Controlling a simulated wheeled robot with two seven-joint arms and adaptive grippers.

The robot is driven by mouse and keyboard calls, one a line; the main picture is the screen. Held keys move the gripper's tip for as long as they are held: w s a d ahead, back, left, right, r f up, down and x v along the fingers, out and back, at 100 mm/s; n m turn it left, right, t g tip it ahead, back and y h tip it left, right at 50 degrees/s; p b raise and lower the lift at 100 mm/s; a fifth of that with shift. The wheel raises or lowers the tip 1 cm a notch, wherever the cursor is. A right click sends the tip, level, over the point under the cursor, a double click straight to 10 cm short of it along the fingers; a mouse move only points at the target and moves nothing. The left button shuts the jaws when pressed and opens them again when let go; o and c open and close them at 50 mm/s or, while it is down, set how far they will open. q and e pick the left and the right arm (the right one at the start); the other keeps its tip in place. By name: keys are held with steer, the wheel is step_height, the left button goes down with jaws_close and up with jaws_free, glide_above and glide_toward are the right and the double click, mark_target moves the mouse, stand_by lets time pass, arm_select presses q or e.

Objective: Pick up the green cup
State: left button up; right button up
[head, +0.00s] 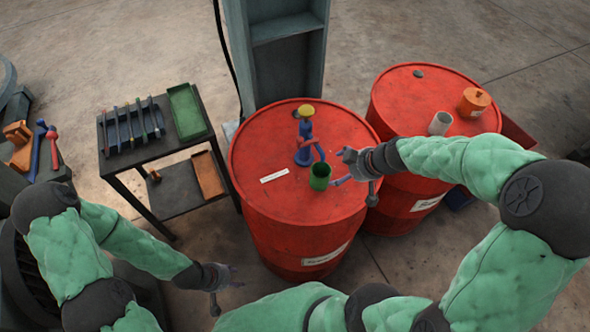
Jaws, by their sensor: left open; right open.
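The green cup (320,176) stands upright on top of the near red drum (255,205), towards the drum's right side. My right gripper (356,178) is open just to the right of the cup, with one finger up and left and the other down and right. I see a gap between it and the cup, and nothing is held. My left gripper (226,288) is open and empty, low in front of the drum at its left, well away from the cup.
A second red drum (420,95) carries a white cup (440,123) and an orange container (474,101). A dark cart (150,150) stands left.

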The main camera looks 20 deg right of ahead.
steer(key=b, duration=0.2)
glide_toward(324, 172)
steer(key=shift+w+a+f, duration=0.35)
steer(key=shift+a+f, duration=0.25)
steer(key=shift+a, duration=0.1)
steer(key=shift+w+a+f, duration=0.3)
steer(key=shift+a+f, duration=0.25)
steer(key=shift+a, duration=0.2)
steer(key=shift+w+a+f, duration=0.35)
steer(key=shift+a+f, duration=0.25)
steer(key=shift+a, duration=0.1)
steer(key=c, duration=1.2)
steer(key=shift+r+p, duration=0.2)
steer(key=shift+p, duration=0.15)
